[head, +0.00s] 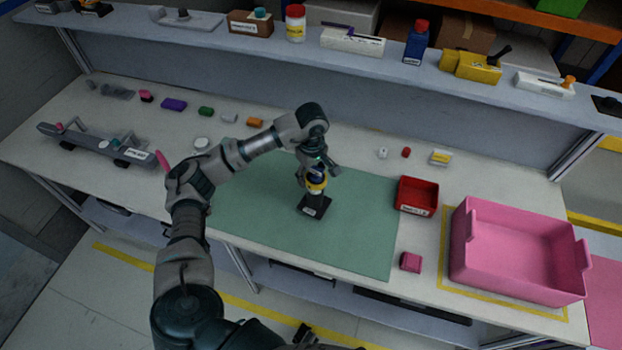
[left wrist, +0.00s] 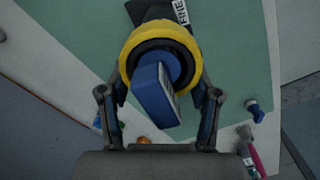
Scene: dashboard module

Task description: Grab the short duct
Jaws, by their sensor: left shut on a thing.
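My left gripper (head: 317,176) comes down over a black stand (head: 315,205) on the green mat. In the left wrist view its two fingers (left wrist: 160,118) stand on either side of a blue piece (left wrist: 156,92) with a yellow ring (left wrist: 133,52) around it. The gripper is shut on this blue and yellow piece. The piece sits over the stand, whose label shows in part in the left wrist view. I cannot tell by shape which object is the short duct. My right gripper is not clearly seen.
The green mat (head: 260,215) is mostly bare around the stand. A red bin (head: 417,197), a pink block (head: 411,262) and a large pink crate (head: 515,250) stand to the right. A grey rail (head: 95,147) lies at left. A loaded shelf (head: 250,45) runs along the back.

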